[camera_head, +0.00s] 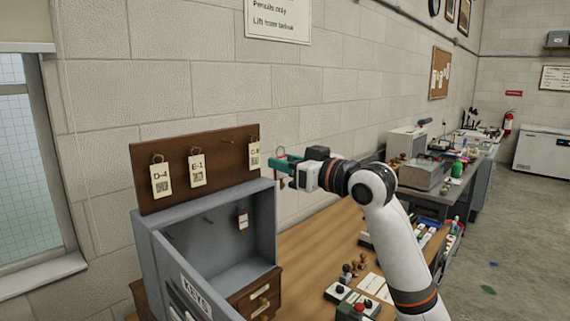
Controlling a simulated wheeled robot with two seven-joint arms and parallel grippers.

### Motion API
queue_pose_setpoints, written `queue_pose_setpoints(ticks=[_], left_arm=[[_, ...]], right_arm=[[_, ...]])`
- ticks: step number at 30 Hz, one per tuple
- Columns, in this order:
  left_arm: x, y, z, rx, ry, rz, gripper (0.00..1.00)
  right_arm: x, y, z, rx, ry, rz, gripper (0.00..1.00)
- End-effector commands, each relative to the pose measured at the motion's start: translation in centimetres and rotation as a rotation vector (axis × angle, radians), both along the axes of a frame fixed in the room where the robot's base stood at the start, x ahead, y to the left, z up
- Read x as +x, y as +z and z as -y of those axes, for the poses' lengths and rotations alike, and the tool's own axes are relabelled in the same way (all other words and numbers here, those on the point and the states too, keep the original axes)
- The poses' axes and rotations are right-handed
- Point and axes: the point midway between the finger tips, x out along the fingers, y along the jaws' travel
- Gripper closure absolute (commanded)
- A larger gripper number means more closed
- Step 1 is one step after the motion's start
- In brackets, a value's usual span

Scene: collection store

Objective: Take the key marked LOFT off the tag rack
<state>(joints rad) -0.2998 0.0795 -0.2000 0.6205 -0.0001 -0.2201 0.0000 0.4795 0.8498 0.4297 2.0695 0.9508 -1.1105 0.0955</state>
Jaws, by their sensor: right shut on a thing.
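The brown tag rack (225,150) stands upright against the wall on top of a grey key cabinet (262,232). Paper tags D-4 (160,180), E-1 (197,170) and a partly legible third one (254,156) hang on it. One hook between them is bare. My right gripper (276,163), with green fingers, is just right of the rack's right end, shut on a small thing. A small pale and red piece (283,182) shows below the fingers; I cannot read it. No LOFT marking is legible. My left gripper is not in view.
The cabinet door (180,285), marked KEYS, is open. A small red and white tag (242,219) hangs inside, beside empty hooks. A wooden drawer unit (256,296) sits below. The wooden bench (310,240) has clear room right of the cabinet, with small items nearer the front.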

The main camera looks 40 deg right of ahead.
Motion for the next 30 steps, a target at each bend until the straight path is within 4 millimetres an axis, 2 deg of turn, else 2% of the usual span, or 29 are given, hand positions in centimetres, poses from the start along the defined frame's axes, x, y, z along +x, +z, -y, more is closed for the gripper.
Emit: queue_pose_setpoints(ticks=[30], left_arm=[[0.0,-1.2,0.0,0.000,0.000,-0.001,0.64]], right_arm=[[-2.6,0.2,0.2,-0.001,0.000,0.000,0.90]])
